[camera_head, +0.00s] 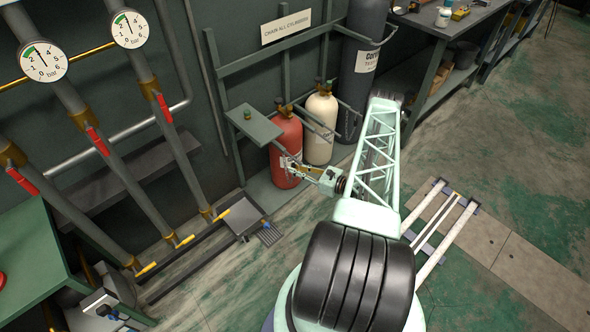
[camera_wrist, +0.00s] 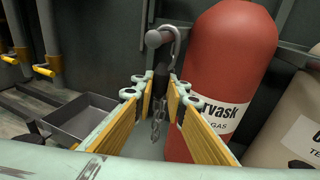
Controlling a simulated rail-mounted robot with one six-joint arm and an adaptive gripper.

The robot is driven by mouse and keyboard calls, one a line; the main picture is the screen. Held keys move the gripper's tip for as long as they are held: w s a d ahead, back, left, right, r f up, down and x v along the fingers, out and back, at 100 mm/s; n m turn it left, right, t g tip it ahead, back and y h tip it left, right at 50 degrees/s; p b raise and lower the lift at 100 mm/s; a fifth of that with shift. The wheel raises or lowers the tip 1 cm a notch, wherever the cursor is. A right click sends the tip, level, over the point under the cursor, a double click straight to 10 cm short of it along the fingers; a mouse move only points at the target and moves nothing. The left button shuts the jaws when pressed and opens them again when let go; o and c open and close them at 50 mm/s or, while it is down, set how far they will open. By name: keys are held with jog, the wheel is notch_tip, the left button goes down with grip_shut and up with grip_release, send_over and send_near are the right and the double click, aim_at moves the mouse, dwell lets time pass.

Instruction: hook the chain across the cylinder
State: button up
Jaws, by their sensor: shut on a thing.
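The red cylinder (camera_head: 286,140) stands upright in the rack, left of a cream cylinder (camera_head: 319,130). In the wrist view the red cylinder (camera_wrist: 228,60) is just right of my gripper (camera_wrist: 161,88). My gripper (camera_head: 291,164) is in front of the red cylinder in the head view. Its yellow-padded fingers are shut on the chain's dark hook piece (camera_wrist: 162,68). The curved metal hook (camera_wrist: 174,40) rises above the fingertips beside a dark ball-ended peg (camera_wrist: 153,39); I cannot tell whether they touch. Chain links (camera_wrist: 156,128) hang below, between the fingers.
A tall dark cylinder (camera_head: 361,65) stands at the rack's right. A green shelf plate (camera_head: 254,124) juts out left of the red cylinder. A grey tray (camera_head: 241,216) and pipes with red-handled valves are further left. Open floor lies to the right.

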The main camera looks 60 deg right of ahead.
jog(key=shift+r+p, duration=0.55)
jog(key=shift+r, duration=0.55)
jog(key=shift+s, duration=0.1)
dwell(0.5)
jog(key=s+a, duration=0.2)
jog(key=s, duration=0.6)
jog(key=shift+s, duration=0.25)
dwell(1.4)
jog(key=shift+d, duration=0.2)
dwell(0.3)
jog(key=s+d+b, duration=0.1)
jog(key=d+b, duration=0.1)
jog(key=d, duration=0.4)
jog(key=shift+s+d+b, duration=0.25)
jog(key=shift+s+b, duration=0.1)
dwell(0.4)
jog(key=shift+d, duration=0.1)
jog(key=s+d, duration=0.1)
jog(key=d, duration=0.5)
jog(key=shift+s+d, duration=0.3)
dwell(0.7)
